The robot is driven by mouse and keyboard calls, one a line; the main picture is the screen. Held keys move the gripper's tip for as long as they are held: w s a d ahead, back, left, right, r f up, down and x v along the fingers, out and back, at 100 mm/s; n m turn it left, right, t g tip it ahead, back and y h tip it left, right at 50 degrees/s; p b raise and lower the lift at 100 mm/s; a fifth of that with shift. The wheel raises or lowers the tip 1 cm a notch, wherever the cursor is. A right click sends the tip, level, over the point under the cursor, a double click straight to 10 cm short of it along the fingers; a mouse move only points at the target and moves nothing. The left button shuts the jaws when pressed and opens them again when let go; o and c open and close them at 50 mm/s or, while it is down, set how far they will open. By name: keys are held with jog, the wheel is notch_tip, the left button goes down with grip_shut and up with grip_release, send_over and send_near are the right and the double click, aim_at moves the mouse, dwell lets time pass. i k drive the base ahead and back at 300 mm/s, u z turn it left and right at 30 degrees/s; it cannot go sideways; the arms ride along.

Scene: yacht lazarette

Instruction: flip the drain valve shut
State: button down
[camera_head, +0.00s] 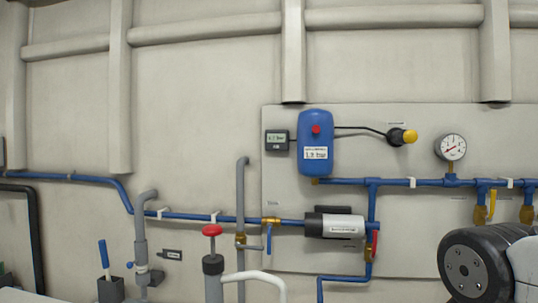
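Several valves show on the wall pipes; their small labels are unreadable, so I cannot tell which is the drain valve. A brass valve with a blue lever (269,238) sits left of the pump, its lever hanging down across the horizontal blue pipe. A valve with a red lever (375,244) is on the vertical pipe below the pump's right end, its lever roughly along the pipe. A valve with a yellow lever (492,203) hangs at the right, its lever pointing down. A dark joint of my arm fills the lower right corner. My gripper is not in view.
A blue tank (315,143), a silver-black pump (336,225) and a pressure gauge (451,148) are mounted on the wall panel. A hand pump with a red knob (212,231), grey standing pipes (141,236) and a curved white hose (262,279) stand at the lower left and centre.

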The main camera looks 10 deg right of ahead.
aim_at(372, 257)
jog(key=k, duration=0.6)
jog(key=z, duration=0.55)
jog(key=i, duration=1)
jog(key=u, duration=0.35)
